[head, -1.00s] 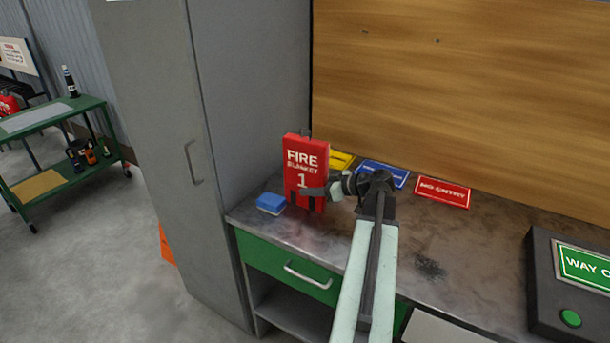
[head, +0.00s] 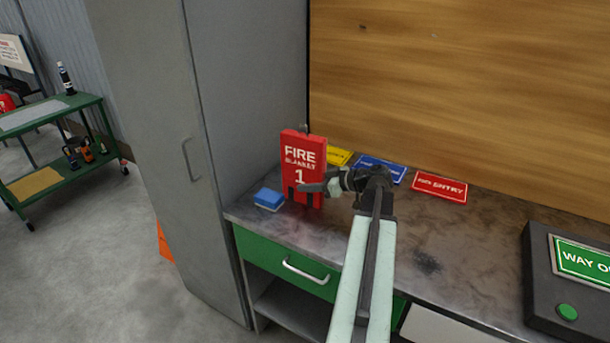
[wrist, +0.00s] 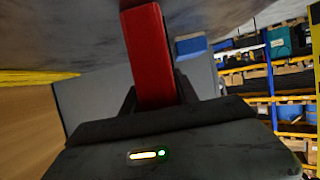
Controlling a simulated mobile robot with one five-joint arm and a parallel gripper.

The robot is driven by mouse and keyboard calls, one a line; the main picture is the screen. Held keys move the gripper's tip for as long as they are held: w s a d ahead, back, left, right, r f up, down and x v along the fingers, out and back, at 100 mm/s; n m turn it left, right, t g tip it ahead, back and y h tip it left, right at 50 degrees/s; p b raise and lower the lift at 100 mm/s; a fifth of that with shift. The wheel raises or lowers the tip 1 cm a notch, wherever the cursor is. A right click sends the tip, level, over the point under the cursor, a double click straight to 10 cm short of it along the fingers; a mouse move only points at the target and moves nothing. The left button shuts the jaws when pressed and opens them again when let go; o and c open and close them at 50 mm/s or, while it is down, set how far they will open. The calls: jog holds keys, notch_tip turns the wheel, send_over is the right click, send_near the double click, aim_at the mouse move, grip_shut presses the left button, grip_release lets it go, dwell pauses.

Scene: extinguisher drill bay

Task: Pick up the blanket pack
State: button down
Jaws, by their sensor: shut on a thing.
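The blanket pack (head: 303,158) is a red upright box lettered "FIRE BLANKET 1" in the head view, near the left end of the workbench. My gripper (head: 312,188) is shut on its lower part, with a dark finger across its front. In the wrist view the pack (wrist: 150,55) shows as a red block between the two fingers (wrist: 154,95). I cannot tell for sure whether its bottom touches the bench top.
The metal workbench (head: 395,245) has a green drawer. A blue block (head: 268,199) lies left of the pack. A tall grey cabinet (head: 160,120) stands left; a sign box (head: 570,270) sits right.

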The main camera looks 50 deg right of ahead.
aim_at(310, 157)
jog(key=shift+r, duration=0.15)
notch_tip(310, 157, up, 10)
jog(key=p, duration=1)
jog(key=shift+d, duration=0.1)
